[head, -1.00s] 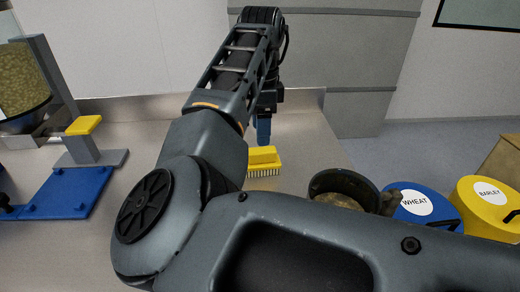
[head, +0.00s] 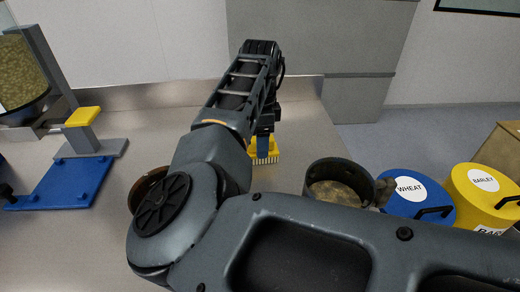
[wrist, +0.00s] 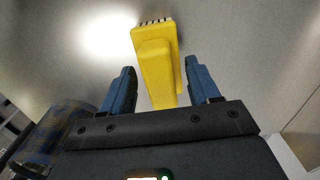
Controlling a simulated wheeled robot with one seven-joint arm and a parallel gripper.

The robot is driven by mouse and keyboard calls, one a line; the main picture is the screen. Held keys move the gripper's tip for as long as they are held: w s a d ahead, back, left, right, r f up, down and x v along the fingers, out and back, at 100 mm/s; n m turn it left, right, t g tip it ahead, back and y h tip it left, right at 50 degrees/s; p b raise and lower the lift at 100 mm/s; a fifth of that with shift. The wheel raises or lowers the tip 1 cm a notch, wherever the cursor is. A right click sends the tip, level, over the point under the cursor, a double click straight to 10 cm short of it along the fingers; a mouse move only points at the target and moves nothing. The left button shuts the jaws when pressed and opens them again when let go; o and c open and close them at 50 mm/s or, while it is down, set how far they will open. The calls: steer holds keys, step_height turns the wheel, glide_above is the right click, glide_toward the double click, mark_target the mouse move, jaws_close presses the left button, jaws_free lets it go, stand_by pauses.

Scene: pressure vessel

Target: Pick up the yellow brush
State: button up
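The yellow brush (head: 268,157) lies bristles down on the steel counter, partly hidden behind my gripper (head: 263,146) in the head view. In the wrist view the yellow brush (wrist: 156,62) shows its grip block pointing toward me, with white bristles at the far edge. My gripper (wrist: 162,90) has its two blue fingers apart, one on each side of the brush's near end. Gaps show between the fingers and the brush. The gripper is open and holds nothing.
A dark round pan (head: 342,184) with grainy contents is right of the brush. A blue wheat bin (head: 420,205) and a yellow barley bin (head: 478,205) stand farther right. A blue board (head: 65,185) and a grain hopper (head: 20,75) are at left.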

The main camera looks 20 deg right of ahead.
steer(key=c, duration=1)
steer(key=shift+c, duration=0.2)
steer(key=shift+r, duration=0.15)
steer(key=shift+r, duration=0.3)
steer(key=r, duration=0.1)
steer(key=r+b, duration=0.1)
steer(key=r, duration=0.1)
steer(key=shift+s+d+r, duration=0.2)
steer(key=shift+d+r, duration=0.05)
steer(key=shift+d, duration=0.1)
steer(key=s+d+r+b, duration=0.1)
steer(key=s+d+r, duration=0.5)
steer(key=s+d, duration=0.1)
steer(key=shift+s+d+r, duration=0.3)
steer(key=shift+d+r, duration=0.05)
steer(key=shift+d, duration=0.05)
